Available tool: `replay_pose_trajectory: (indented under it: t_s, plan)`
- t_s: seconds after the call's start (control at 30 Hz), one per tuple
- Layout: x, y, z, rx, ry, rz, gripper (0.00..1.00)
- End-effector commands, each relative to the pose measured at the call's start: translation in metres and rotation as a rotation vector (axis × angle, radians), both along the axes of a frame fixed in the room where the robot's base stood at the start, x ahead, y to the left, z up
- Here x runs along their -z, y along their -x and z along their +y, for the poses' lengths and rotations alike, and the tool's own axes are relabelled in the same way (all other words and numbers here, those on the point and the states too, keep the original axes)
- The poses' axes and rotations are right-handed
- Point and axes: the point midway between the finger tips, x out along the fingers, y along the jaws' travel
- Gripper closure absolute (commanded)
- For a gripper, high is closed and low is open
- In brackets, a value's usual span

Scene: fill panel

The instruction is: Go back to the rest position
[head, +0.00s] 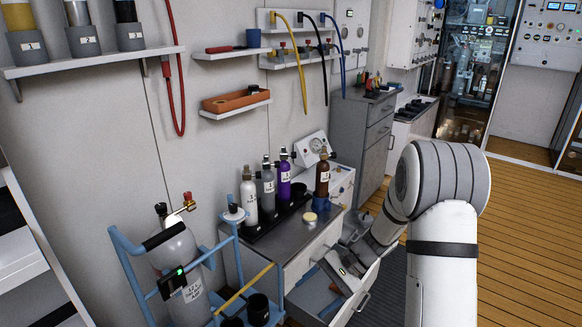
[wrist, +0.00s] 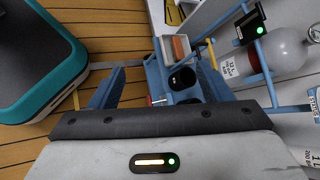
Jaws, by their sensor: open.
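My gripper (head: 320,292) hangs low at the end of my arm, beside the front of the grey workbench (head: 272,240) and over an open drawer (head: 358,302). It points down and to the left. In the wrist view my gripper (wrist: 160,80) has its two bluish fingers spread wide apart, with nothing held between them. Part of the drawer is hidden behind my arm in the head view.
A blue cart (head: 128,262) with a grey cylinder (head: 182,255) stands left of the workbench. Several bottles, including a purple one (head: 284,180), stand on the bench. Wall shelves (head: 100,62) hang above. Wooden floor (head: 520,230) is clear at right. A teal-edged object (wrist: 40,60) shows in the wrist view.

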Motion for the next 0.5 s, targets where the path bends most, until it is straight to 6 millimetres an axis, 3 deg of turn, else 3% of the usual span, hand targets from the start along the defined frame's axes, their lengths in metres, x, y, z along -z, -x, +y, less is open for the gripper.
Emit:
replay_pose_trajectory:
  t_s: [0.03,0.1,0.5]
  plan:
    - [-0.031,0.01,-0.002,-0.036,0.042,-0.043,0.28]
    - [-0.057,0.024,-0.007,-0.085,0.1,-0.095,0.28]
    - [-0.185,0.105,-0.044,-0.328,0.444,-0.414,0.28]
